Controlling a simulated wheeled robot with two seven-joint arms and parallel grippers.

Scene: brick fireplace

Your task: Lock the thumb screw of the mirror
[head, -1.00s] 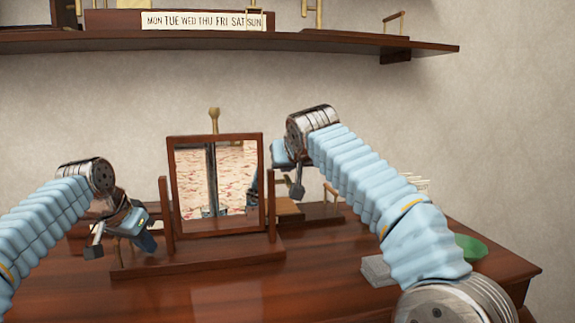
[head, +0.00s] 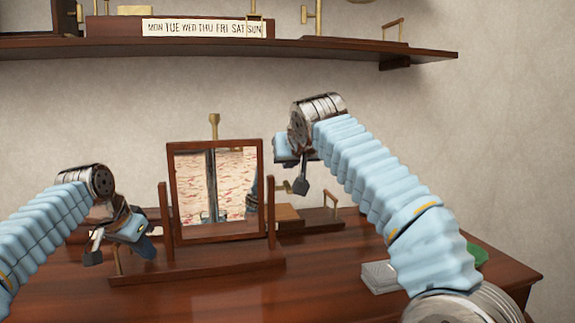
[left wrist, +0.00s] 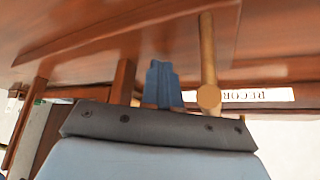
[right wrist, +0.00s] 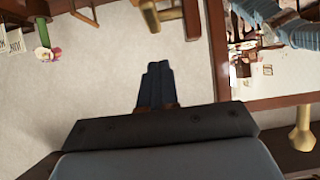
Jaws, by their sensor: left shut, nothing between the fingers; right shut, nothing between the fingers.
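The mirror (head: 258,165) has a wooden frame between two posts on a wooden base and stands on the desk. A small brass piece (head: 287,187) shows just right of its right post; I cannot tell whether it is the thumb screw. My left gripper (head: 147,246) is shut and empty, low and left of the mirror's left post; its blue fingers also show in the left wrist view (left wrist: 162,80). My right gripper (head: 283,148) is shut and empty, just right of the mirror's upper right corner, apart from it. Its fingers show in the right wrist view (right wrist: 157,82).
A brass-topped post (head: 214,124) rises behind the mirror. A shelf with a weekday strip (head: 200,28) hangs above. A grey block (head: 379,276) and a green item (head: 480,256) lie at the right of the desk (head: 330,295). The desk front is mostly clear.

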